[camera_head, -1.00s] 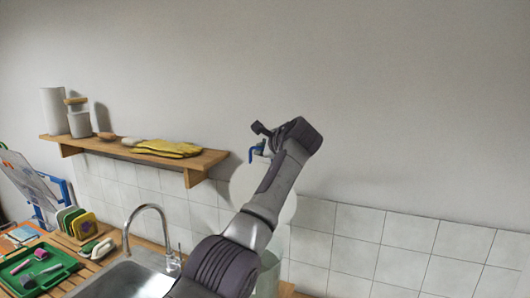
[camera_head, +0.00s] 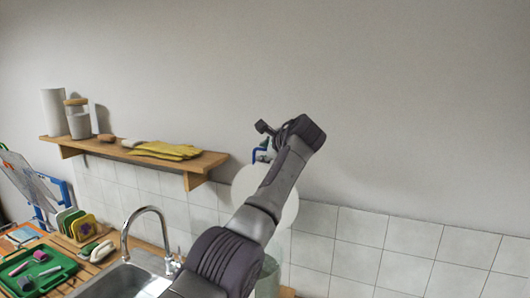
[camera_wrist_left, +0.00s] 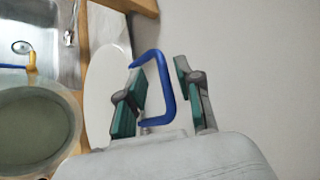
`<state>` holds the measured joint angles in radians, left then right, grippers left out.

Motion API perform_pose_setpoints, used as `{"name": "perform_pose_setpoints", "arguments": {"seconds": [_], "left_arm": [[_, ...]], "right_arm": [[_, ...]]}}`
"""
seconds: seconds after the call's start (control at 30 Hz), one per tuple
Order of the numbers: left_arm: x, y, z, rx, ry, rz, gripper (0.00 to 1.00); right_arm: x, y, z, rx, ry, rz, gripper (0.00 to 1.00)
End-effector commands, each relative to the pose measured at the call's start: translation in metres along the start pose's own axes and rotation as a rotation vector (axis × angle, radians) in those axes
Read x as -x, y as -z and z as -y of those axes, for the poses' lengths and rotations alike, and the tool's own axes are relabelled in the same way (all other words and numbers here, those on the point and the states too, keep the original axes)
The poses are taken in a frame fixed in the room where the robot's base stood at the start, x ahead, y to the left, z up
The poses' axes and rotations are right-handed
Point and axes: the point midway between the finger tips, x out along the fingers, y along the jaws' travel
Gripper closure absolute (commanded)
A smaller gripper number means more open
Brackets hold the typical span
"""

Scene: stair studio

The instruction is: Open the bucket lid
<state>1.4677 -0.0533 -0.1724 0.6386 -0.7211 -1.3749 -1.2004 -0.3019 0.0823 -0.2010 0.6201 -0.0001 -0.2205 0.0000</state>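The bucket's round white lid (camera_head: 282,212) stands steeply tilted up at the back of the translucent bucket (camera_head: 270,284), partly behind my left arm. In the left wrist view the bucket's open mouth (camera_wrist_left: 35,130) shows, with the lid (camera_wrist_left: 103,85) beside it. The lid's blue handle (camera_head: 260,154) also shows in the wrist view (camera_wrist_left: 169,92). My left gripper (camera_wrist_left: 161,68) is open around the handle: one finger is inside its loop, the other outside, with gaps visible. In the head view my arm hides most of this gripper. My right gripper is not in view.
A sink with a tall tap (camera_head: 148,212) is left of the bucket. A wooden shelf (camera_head: 205,162) with yellow gloves (camera_head: 168,150) juts from the wall above it. A green tray (camera_head: 60,276) lies at the far left. Wall space to the right is clear.

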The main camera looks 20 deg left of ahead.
Motion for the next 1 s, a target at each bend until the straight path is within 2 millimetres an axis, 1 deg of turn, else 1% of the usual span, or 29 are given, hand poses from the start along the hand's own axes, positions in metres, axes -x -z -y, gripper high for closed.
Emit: {"name": "perform_pose_setpoints", "arguments": {"seconds": [0.17,0.27,0.37,0.6,0.7,0.8,0.9,1.0], "left_arm": [[0.001,0.0,0.001,0.0,0.001,0.001,0.65],[0.007,0.0,0.001,0.001,0.003,0.001,0.65],[0.021,0.001,0.002,0.002,0.005,-0.001,0.65],[0.072,0.001,0.001,0.001,0.004,-0.003,0.65],[0.091,0.001,0.001,0.0,0.003,-0.002,0.65],[0.106,0.001,0.001,0.0,0.002,-0.001,0.65],[0.115,0.001,0.0,0.0,0.001,0.0,0.65],[0.119,0.0,0.0,0.0,-0.001,0.001,0.65]], "right_arm": [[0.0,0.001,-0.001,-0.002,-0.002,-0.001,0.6],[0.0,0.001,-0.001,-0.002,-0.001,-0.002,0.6],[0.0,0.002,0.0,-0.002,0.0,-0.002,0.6],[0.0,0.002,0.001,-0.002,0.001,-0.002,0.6],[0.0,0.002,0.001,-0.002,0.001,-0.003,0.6],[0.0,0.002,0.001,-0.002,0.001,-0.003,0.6],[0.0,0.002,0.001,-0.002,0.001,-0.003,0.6],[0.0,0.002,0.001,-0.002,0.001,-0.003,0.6]]}}
